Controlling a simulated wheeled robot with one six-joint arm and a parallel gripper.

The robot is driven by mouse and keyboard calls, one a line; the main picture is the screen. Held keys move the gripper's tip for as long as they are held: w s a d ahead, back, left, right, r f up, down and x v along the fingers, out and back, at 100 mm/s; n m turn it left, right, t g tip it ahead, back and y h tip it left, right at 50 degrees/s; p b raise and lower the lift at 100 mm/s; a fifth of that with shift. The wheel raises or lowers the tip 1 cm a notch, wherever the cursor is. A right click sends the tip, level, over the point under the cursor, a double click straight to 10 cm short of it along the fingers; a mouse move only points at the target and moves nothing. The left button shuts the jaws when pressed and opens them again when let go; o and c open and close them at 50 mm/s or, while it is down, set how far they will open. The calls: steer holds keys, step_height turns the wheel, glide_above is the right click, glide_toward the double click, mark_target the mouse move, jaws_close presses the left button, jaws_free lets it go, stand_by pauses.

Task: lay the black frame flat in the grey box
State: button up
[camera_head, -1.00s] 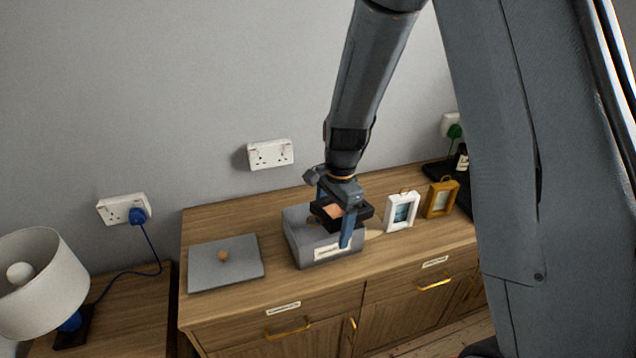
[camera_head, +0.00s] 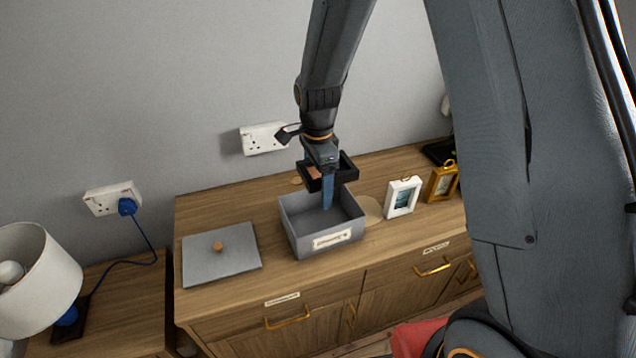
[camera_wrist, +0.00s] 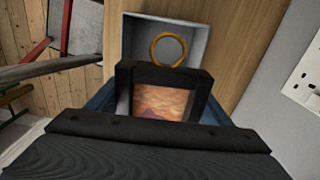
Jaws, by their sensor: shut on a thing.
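The black frame (camera_head: 347,171) is held in my gripper (camera_head: 322,178), above the back part of the grey box. The wrist view shows the black frame (camera_wrist: 190,74) with an orange-brown picture and a gold ring at its top edge, between my blue fingers (camera_wrist: 158,105). The grey box (camera_head: 325,244) stands open on the wooden cabinet, with a white label on its front. Its visible inside looks empty; its back is partly hidden by the frame and fingers. The grey box (camera_wrist: 135,40) also shows beyond the frame in the wrist view.
A flat grey lid (camera_head: 220,262) with a knob lies left of the box. A white frame (camera_head: 403,197) and a gold frame (camera_head: 442,183) stand to its right. A wall socket (camera_head: 262,138) is behind. The cabinet top between lid and box is clear.

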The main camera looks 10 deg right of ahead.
steer(key=shift+f+b, duration=1.9)
steer(key=shift+f, duration=2.4)
steer(key=o, duration=1.4)
step_height(320, 180, up, 8)
steer(key=b, duration=0.2)
steer(key=shift+f, duration=0.1)
steer(key=s+d+r+n+t+b, duration=0.1)
steer(key=s+d+r+n+b, duration=0.1)
steer(key=s+d+n, duration=0.9)
steer(key=s+n+b, duration=0.1)
steer(key=s+n, duration=0.2)
steer(key=n, duration=0.1)
